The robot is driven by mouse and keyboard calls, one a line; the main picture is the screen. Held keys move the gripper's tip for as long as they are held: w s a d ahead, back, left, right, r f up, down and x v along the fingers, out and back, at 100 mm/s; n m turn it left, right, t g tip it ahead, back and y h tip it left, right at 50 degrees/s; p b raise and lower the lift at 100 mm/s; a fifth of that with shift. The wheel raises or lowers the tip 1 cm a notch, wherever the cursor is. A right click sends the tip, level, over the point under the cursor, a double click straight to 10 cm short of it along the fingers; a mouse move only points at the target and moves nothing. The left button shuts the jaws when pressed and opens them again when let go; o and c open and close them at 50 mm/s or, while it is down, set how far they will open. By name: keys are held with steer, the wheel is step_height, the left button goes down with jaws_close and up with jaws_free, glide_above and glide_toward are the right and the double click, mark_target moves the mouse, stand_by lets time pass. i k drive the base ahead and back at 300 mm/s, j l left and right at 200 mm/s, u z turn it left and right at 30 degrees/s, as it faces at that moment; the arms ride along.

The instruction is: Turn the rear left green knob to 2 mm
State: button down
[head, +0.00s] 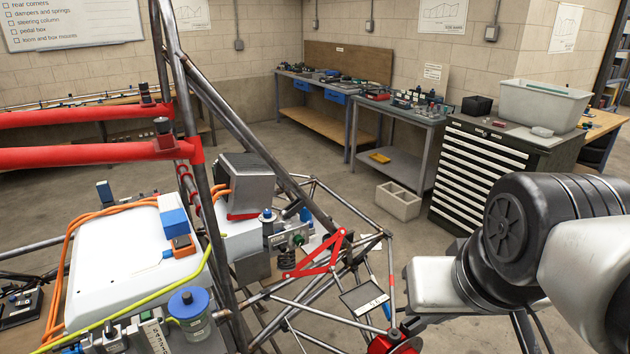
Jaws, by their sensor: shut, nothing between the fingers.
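A small green round part (299,239), which looks like a knob, sits among the damper parts at the rear of the tube chassis (262,150). It is beside a blue-topped fitting (267,215) and near a red triangular link (322,258). Any scale or mark on it is too small to read. My arm comes in from the right and ends in view near the lower middle right, apart from the green part. My gripper itself is not in view.
Chassis tubes cross in front of and around the green part. A white box (135,262) with orange cables and a blue-lidded reservoir (190,315) stand to the left. A tool cabinet (480,180) and workbenches (395,112) line the back. Open floor lies between.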

mark_target(298, 240)
steer(key=j+z, duration=1.1)
steer(key=j, duration=0.15)
